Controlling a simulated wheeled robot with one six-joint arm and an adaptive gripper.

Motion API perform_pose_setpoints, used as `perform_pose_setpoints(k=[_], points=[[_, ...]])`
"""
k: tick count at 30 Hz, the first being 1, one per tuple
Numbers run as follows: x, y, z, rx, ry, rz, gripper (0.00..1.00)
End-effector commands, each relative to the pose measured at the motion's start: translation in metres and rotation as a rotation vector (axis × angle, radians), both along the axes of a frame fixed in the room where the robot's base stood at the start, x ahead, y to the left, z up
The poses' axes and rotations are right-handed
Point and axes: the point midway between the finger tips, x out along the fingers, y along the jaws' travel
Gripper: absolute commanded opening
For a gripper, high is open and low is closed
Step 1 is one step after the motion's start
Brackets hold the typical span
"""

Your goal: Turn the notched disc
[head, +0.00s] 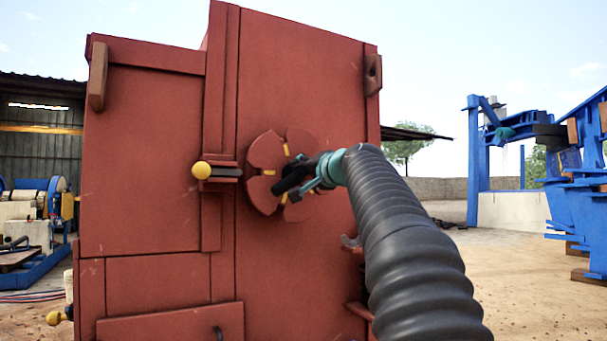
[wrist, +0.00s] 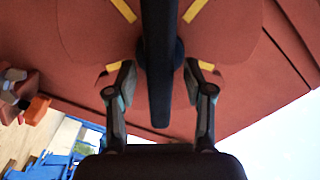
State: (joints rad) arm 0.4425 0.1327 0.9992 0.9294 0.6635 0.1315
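The red notched disc (head: 264,152) is on the front of the red machine, with yellow marks and notches around its rim. The wrist view shows it close up (wrist: 90,35), with a dark bar (wrist: 160,95) standing out across its middle. My gripper (head: 287,183) is in front of the disc and hides part of its centre and right side. In the wrist view the fingers of my gripper (wrist: 160,72) are spread, one on each side of the dark bar, with gaps showing. Whether the fingertips touch the disc cannot be told.
A yellow-knobbed lever (head: 202,170) points at the disc from the left. The red housing (head: 150,160) fills the middle, with brown blocks at its upper corners. Blue machinery (head: 580,190) stands at the right. Open ground (head: 500,270) lies right of the housing.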

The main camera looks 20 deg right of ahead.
Motion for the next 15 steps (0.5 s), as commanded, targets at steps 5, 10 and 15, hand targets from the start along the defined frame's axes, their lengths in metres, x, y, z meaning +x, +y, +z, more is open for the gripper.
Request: perform_pose_setpoints(k=[5, 10, 15], points=[[-0.004, 0.0, 0.0, -0.001, 0.001, -0.001, 0.52], [-0.025, -0.002, 0.001, -0.001, 0.0, -0.001, 0.52], [-0.059, -0.005, 0.001, 0.0, -0.001, -0.003, 0.52]])
